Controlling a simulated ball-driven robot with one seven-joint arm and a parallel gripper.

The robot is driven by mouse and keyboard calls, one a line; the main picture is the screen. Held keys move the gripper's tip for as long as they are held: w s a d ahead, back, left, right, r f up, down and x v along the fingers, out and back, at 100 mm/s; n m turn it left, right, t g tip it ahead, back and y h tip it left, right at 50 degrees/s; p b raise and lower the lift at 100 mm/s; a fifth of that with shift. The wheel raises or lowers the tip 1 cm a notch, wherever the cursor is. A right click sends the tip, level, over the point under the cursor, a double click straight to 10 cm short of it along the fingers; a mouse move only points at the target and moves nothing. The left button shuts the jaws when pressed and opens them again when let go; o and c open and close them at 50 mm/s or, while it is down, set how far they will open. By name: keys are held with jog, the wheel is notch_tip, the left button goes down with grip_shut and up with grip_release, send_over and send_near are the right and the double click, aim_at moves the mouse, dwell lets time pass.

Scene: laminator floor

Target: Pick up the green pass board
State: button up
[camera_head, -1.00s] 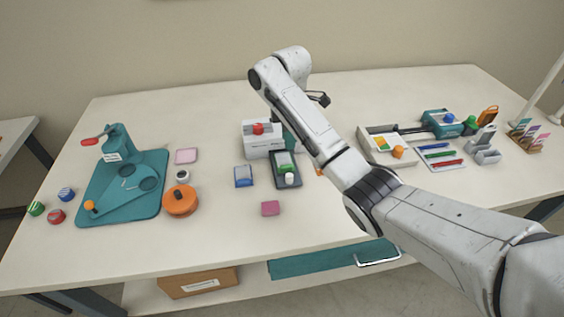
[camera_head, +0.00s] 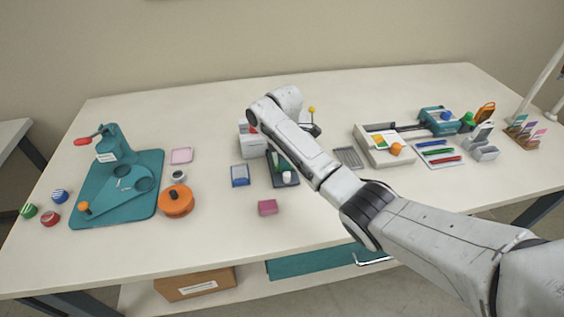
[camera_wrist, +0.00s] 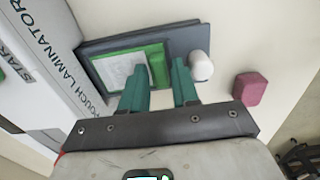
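The green pass board (camera_wrist: 161,50) lies in a dark grey tray (camera_wrist: 196,36) beside the white laminator (camera_wrist: 40,60) in the wrist view. A white panel with faint print covers part of it, and a raised green block stands at its right side. My gripper (camera_wrist: 159,66) is open, its two teal fingers pointing at the board. The green block shows between the fingertips; whether they touch it I cannot tell. In the head view my arm hides most of the board and the gripper; the tray (camera_head: 284,184) shows at its left.
A white round-topped piece (camera_wrist: 201,66) stands on the tray's right end, close to the right finger. A pink block (camera_wrist: 249,88) lies beyond it. The front table strip is clear.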

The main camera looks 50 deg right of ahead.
grip_shut()
jog(key=shift+r, duration=0.1)
dwell(0.4)
